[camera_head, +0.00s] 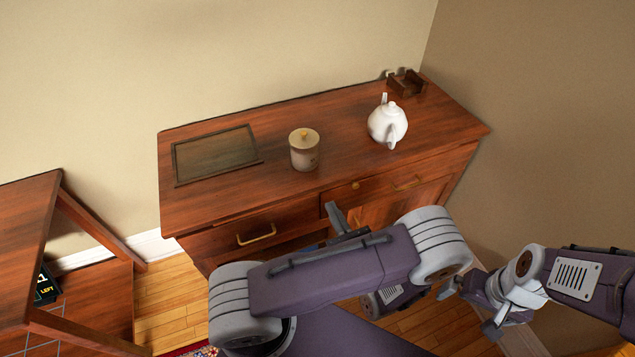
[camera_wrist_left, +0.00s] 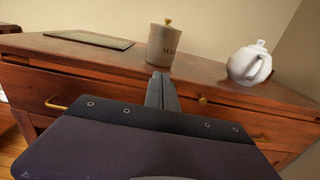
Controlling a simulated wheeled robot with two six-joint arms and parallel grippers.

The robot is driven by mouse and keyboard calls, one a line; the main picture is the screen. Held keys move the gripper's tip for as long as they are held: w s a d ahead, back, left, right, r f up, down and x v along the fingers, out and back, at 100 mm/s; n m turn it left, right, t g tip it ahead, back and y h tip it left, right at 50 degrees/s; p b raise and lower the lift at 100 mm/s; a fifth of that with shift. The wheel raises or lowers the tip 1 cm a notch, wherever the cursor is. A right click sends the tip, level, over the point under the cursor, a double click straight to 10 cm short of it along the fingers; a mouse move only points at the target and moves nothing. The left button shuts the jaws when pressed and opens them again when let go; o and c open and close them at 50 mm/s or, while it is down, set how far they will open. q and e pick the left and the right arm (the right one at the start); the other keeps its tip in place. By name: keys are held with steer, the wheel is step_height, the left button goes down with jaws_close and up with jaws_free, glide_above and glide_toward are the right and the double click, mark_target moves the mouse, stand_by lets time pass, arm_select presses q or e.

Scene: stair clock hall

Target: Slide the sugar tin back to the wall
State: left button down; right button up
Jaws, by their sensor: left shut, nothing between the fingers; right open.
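The sugar tin (camera_head: 304,151) is a pale cylinder with a lid and small gold knob, upright near the front edge of the wooden sideboard (camera_head: 350,115). Bare wood lies between it and the wall. In the left wrist view the tin (camera_wrist_left: 162,46) shows part of its lettering. My left gripper (camera_head: 335,210) is shut and empty, in front of the sideboard's front edge and below the tin, apart from it. Its closed fingers (camera_wrist_left: 160,80) point toward the tin in the left wrist view. My right gripper (camera_head: 468,308) is open and empty at the lower right, away from the sideboard.
A white teapot (camera_head: 387,123) stands right of the tin. A dark flat tray (camera_head: 216,153) lies to the left. A small wooden holder (camera_head: 406,84) sits in the back right corner. Drawer handles (camera_head: 257,234) stick out in front. Another wooden table (camera_head: 25,225) is at far left.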

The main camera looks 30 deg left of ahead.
arm_select(q)
glide_toward(310, 165)
steer(key=x, duration=0.6)
steer(key=shift+w+a+f, duration=0.1)
steer(key=shift+w+a, duration=0.15)
steer(key=shift+a, duration=0.05)
